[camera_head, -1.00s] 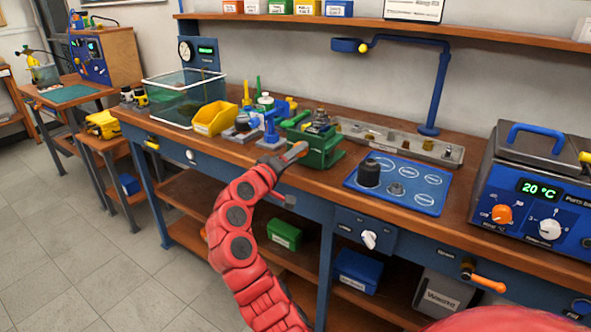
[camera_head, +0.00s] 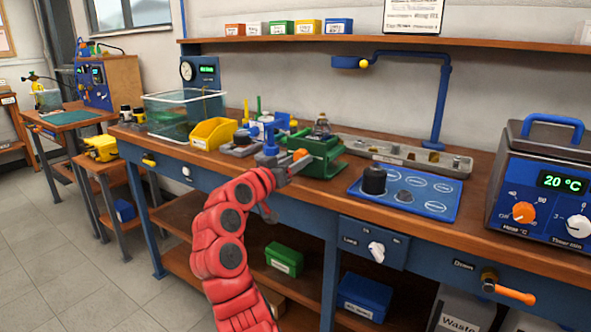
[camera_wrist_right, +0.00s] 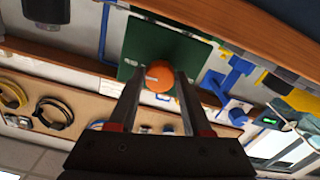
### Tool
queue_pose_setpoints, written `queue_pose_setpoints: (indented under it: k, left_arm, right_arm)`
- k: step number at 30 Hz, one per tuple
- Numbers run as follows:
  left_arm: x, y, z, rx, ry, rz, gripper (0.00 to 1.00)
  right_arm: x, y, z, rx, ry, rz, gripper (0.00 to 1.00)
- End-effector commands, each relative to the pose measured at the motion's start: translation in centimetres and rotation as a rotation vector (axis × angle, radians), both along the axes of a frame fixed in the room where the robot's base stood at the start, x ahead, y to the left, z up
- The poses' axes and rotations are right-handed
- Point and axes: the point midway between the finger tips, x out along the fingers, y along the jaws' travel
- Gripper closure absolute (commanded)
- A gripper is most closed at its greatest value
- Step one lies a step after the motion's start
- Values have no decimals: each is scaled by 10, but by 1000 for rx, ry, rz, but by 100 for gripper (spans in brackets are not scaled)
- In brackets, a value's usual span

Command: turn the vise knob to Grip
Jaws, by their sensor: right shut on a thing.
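The green vise (camera_head: 325,158) stands at the front edge of the wooden workbench, left of the blue panel. Its round orange knob (camera_head: 299,155) faces the front left. In the right wrist view the orange knob (camera_wrist_right: 159,77) with a pale mark sits between my fingertips, in front of the green vise plate (camera_wrist_right: 150,45). My right gripper (camera_head: 291,162), on the red arm, is shut on this knob. It also shows in the wrist view (camera_wrist_right: 159,83). I cannot read any label for the knob's setting. My left gripper is not in view.
A yellow bin (camera_head: 213,134) and a clear tank (camera_head: 170,110) stand left of the vise. A heater box (camera_head: 548,165) stands far right.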

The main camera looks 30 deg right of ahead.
Motion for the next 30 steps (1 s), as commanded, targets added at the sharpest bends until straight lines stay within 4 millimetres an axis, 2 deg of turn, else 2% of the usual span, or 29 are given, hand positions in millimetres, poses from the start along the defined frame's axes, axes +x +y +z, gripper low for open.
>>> queue_pose_setpoints:
  k: [4,19,20,21,24,25,30]
  left_arm:
    - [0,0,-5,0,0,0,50]
    - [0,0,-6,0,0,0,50]
    - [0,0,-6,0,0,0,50]
    - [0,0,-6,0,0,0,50]
    - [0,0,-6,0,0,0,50]
    - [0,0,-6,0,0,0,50]
    - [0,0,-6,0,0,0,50]
  right_arm:
    - [0,0,-2,17,-32,0,100]
    - [0,0,-1,23,-50,1,100]
    - [0,0,-1,23,-49,1,49]
    - [0,0,-1,23,-49,1,42]
    - [0,0,-1,22,-49,1,24]
    - [0,0,-1,22,-49,1,21]
    - [0,0,0,21,-50,0,21]
